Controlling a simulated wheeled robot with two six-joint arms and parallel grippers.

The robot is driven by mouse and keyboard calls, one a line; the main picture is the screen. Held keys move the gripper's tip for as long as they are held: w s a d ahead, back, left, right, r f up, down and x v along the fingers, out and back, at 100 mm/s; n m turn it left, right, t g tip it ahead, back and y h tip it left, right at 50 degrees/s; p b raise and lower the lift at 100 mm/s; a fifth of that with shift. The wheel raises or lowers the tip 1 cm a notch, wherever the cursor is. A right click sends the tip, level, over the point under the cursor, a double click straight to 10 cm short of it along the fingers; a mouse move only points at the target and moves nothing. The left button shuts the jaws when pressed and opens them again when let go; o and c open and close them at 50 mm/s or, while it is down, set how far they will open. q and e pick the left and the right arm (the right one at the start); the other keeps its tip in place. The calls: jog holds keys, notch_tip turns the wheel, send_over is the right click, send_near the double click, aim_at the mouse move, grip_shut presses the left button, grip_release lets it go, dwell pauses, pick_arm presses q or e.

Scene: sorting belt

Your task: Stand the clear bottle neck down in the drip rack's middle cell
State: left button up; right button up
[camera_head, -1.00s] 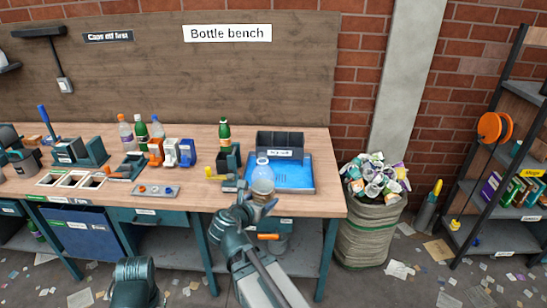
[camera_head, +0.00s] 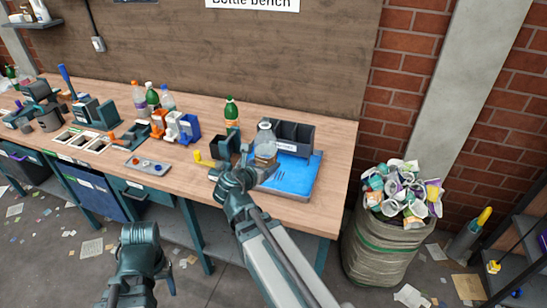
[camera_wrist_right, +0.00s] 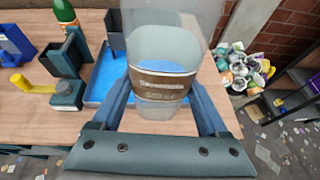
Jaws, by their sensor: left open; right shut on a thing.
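The clear bottle (camera_head: 265,138), with a brown label, is upright with its neck up in the head view. My right gripper (camera_head: 236,178) is shut on it around the lower body; the label also shows between the fingers in the right wrist view (camera_wrist_right: 160,85). The dark drip rack (camera_head: 308,137) stands at the back of a blue tray (camera_head: 297,178), with its cells open upward. The bottle is in front of the rack's left part and hides some of it. My left gripper (camera_head: 140,286) is open and empty, low in front of the bench.
A green bottle (camera_head: 231,112) stands left of the rack, near a dark holder and a yellow-handled piece (camera_head: 197,155). Several other bottles and coloured holders stand further left. A full sack of cups (camera_head: 395,230) stands on the floor right of the bench.

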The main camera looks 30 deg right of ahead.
pick_arm(q)
notch_tip(320, 180, down, 10)
jog(key=b, duration=0.8)
pick_arm(e)
jog(key=w+d+f+t, duration=0.1)
jog(key=w+d+f, duration=0.7)
jog(key=w+f, duration=0.2)
jog(key=shift+w+d+n+y, duration=0.3)
jog(key=shift+w+n, duration=0.1)
jog(key=shift+w, duration=0.3)
jog(key=w+a+r+m+t+y, duration=0.2)
jog(key=w+a+r+m+t, duration=0.5)
jog(key=m, duration=0.6)
pick_arm(q)
jog(key=shift+a+f+b, duration=0.1)
jog(key=shift+f+b, duration=0.1)
jog(key=shift+b, duration=0.25)
pick_arm(e)
jog(key=s+d+r+m+h, duration=0.3)
jog(key=r+m+h, duration=0.1)
jog(key=m, duration=0.7)
jog(key=s+d+r+m+g+h, duration=0.1)
jog(key=s+d+r+m+h, duration=0.3)
jog(key=m, duration=0.8)
jog(key=shift+r+h, duration=0.6)
jog(key=shift+r, duration=0.15)
